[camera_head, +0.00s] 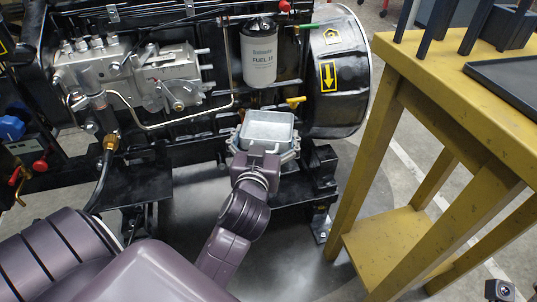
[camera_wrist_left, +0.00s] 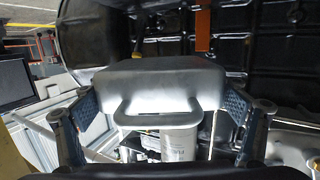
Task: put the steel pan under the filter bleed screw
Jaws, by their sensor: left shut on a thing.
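The steel pan (camera_head: 268,127) is a shallow grey metal tray, held in front of the engine below the white fuel filter (camera_head: 259,55). My left gripper (camera_head: 264,147) is shut on the pan, with a finger along each side. I cannot make out the bleed screw for certain. A small dark part at the bottom right corner may be my right gripper (camera_head: 500,290).
A yellow wooden table (camera_head: 480,105) with a black tray (camera_head: 505,75) stands at the right. A yellow valve handle (camera_head: 294,101) sticks out just above and right of the pan. A black drum-shaped housing (camera_head: 345,105) is right of the filter. Metal pipes run along the engine.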

